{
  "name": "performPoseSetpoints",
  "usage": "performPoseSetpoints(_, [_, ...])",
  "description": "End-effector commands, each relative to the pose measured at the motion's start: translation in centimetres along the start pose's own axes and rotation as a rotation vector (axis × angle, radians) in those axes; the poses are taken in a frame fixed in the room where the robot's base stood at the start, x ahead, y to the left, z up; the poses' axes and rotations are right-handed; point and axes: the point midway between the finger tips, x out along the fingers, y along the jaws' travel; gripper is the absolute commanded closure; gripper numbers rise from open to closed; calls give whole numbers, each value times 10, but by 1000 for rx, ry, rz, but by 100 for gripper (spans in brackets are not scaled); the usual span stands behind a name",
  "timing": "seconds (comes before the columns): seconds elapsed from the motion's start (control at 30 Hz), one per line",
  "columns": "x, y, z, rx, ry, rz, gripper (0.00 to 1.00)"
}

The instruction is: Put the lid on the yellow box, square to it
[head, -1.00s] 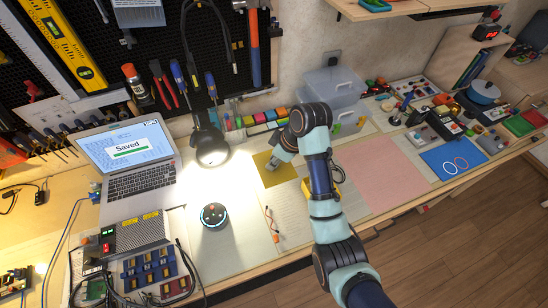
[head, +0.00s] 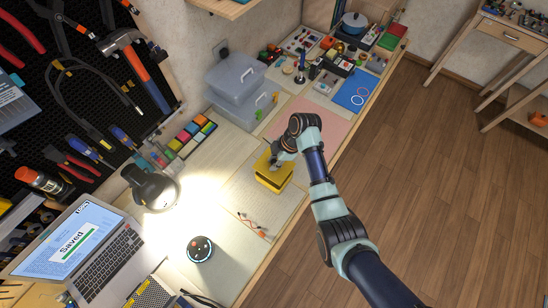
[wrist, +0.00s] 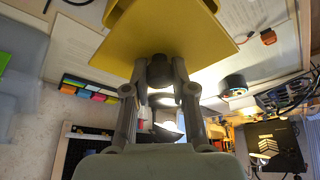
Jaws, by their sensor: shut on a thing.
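My gripper (head: 278,162) is shut on the dark knob (wrist: 160,70) of the yellow lid (head: 262,168). The lid is a flat plate that fills the upper middle of the wrist view (wrist: 165,40). The yellow box (head: 272,184) is right under the lid in the head view. In the wrist view part of the box (wrist: 118,12) shows past the lid's upper edge, so the lid looks shifted from the box there. I cannot tell whether lid and box touch. My gripper hides part of the lid in the head view.
A lit lamp (head: 150,188) and a round speaker (head: 200,249) stand to the left. Clear plastic bins (head: 238,88) and a row of coloured blocks (head: 192,137) are behind. A pink mat (head: 312,122) lies beyond the box. Small wired parts (head: 254,224) lie in front.

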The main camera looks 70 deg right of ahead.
Motion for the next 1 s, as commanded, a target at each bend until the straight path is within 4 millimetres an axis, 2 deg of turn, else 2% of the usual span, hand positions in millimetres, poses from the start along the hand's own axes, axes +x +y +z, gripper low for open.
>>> performPoseSetpoints(0.2, [27,0,11,0,0,0,100])
performPoseSetpoints(0.43, [47,0,20,0,0,0,100])
performPoseSetpoints(1.0, [50,0,21,1,0,1,100])
